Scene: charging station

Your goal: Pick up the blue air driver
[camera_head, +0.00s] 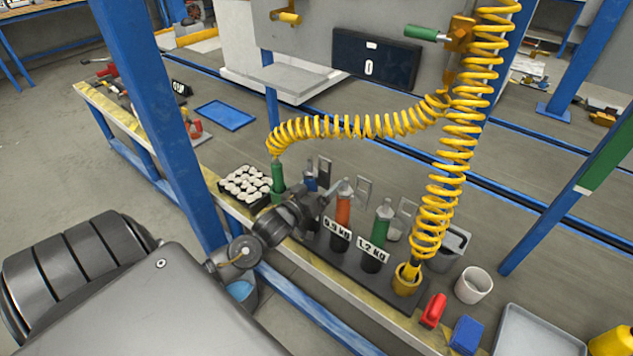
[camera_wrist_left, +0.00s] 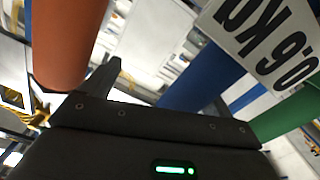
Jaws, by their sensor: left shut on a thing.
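The blue air driver (camera_head: 310,184) stands in the row of holders on the bench, mostly hidden behind my left gripper (camera_head: 322,194) in the head view. In the left wrist view the blue driver (camera_wrist_left: 203,76) runs slantwise in front of the gripper (camera_wrist_left: 162,88), behind a white weight label. My left gripper is shut on the blue driver; the contact itself is partly hidden. My right gripper is in neither view.
An orange driver (camera_head: 343,204) and a green driver (camera_head: 382,224) stand close on the right. Another green driver (camera_head: 278,176) with a yellow coiled hose (camera_head: 355,127) is on the left, beside a tray of white pieces (camera_head: 226,187). A blue post (camera_head: 165,120) rises near my arm.

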